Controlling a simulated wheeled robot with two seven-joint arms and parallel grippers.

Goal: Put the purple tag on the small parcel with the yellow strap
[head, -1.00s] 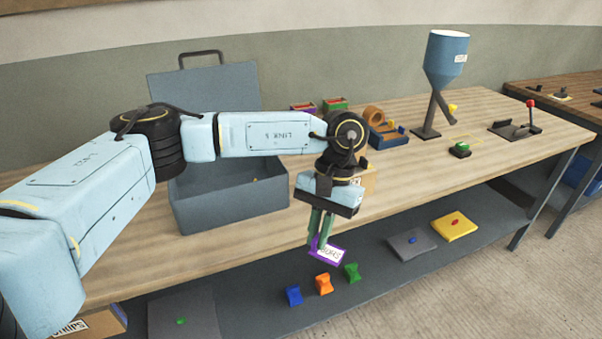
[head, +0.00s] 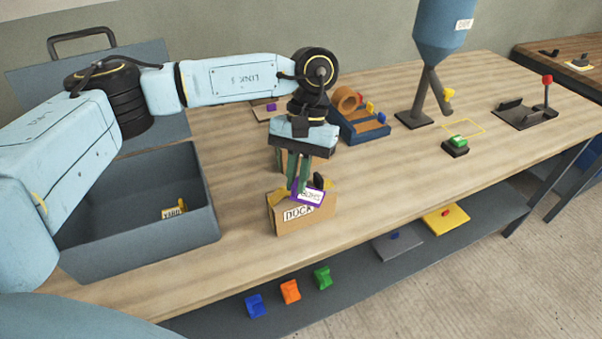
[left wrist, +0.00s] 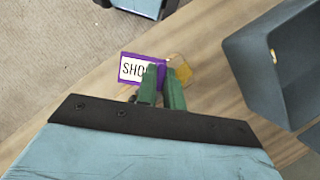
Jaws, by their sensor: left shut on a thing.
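My left gripper (head: 297,190) points down, its green fingers shut on the purple-edged tag (head: 311,196). The tag has a white face with black letters, partly hidden by the fingers; it also shows in the left wrist view (left wrist: 133,69), reading "SHO…". In the head view the tag overlaps the top of a small cardboard parcel (head: 318,220) marked "DOCK" on the table. I cannot tell whether they touch. A yellowish part (head: 277,198) shows at the parcel's upper left; whether it is a strap is unclear. My right gripper is in neither view.
An open grey toolbox (head: 205,215) with a yellow "YARD" tag (head: 174,211) stands left. A blue tape holder (head: 368,132), blue hopper (head: 445,30) and green-topped block (head: 456,146) stand right. Several coloured clips lie on the lower shelf (head: 350,275). The table's right front is clear.

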